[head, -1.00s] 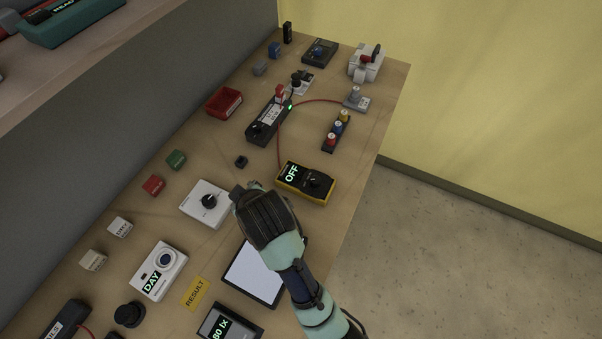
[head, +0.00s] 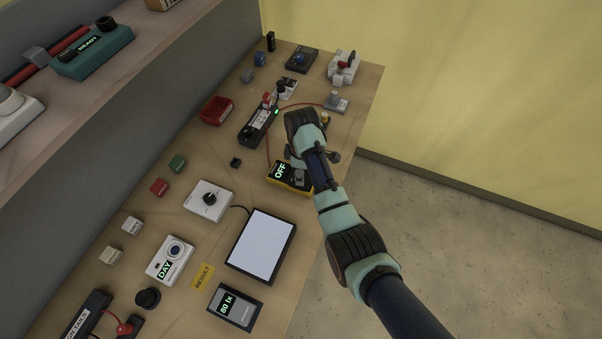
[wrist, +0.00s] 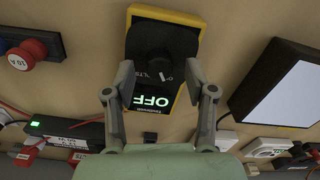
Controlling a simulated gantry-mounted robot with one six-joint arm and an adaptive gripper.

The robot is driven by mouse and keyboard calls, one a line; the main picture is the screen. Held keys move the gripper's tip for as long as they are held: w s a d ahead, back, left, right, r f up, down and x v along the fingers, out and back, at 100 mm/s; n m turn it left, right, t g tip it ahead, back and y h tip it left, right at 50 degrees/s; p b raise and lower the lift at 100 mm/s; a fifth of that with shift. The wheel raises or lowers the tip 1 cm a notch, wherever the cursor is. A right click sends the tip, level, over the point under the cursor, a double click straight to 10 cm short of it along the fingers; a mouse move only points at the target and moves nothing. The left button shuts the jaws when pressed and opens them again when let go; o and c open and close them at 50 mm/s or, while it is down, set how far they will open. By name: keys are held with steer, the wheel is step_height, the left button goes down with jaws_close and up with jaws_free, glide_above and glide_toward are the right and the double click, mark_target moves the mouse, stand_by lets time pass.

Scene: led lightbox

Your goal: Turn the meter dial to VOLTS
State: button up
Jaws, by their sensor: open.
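The meter (head: 283,182) has a yellow-edged black case and a display that reads OFF. In the head view my arm hides its right part. In the wrist view the meter (wrist: 165,16) appears upside down, with its black dial (wrist: 168,42) showing a white mark and part of a label beside it. My gripper (wrist: 159,76) is open, with one finger at each side of the dial area. I cannot tell whether the fingers touch the dial. In the head view my gripper (head: 297,160) is above the meter, largely hidden by my wrist.
A white box with a black knob (head: 208,201) is to the left. A black unit (head: 257,126) with a red cable lies beyond. The coloured terminal block is partly hidden.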

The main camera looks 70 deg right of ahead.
steer(key=shift+f, duration=0.6)
jaws_close()
steer(key=shift+r+m+p, duration=0.1)
steer(key=shift+m+p, duration=0.2)
steer(key=shift+p, duration=0.05)
steer(key=shift+r+m+p, duration=0.1)
steer(key=shift+m+p, duration=0.8)
steer(key=shift+m, duration=0.1)
steer(key=m+p, duration=0.1)
steer(key=m, duration=0.1)
steer(key=shift+m+p, duration=0.3)
steer(key=shift+p, duration=0.05)
steer(key=m+p, duration=0.2)
steer(key=m, duration=0.4)
steer(key=shift+f+m, duration=0.2)
steer(key=shift+m, duration=0.2)
